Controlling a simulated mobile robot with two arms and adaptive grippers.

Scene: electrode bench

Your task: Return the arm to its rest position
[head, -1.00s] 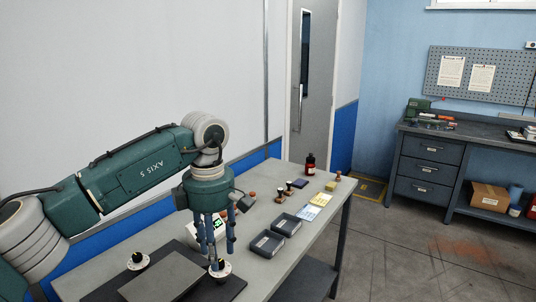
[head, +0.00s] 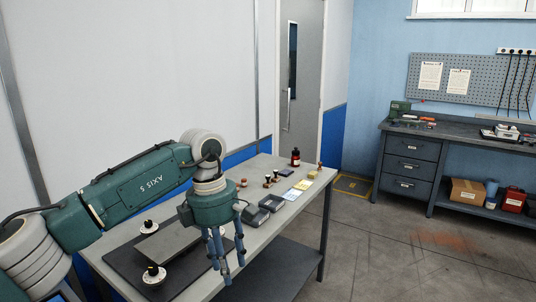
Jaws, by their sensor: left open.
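My left arm comes in from the left over the bench (head: 205,285). No object shows between the fingers. My right gripper is not in view.
On the mat are a grey plate (head: 163,251) and round white pieces with black knobs, one at the back (head: 149,227) and one in front (head: 154,275). Open floor (head: 400,260) lies right of the bench.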

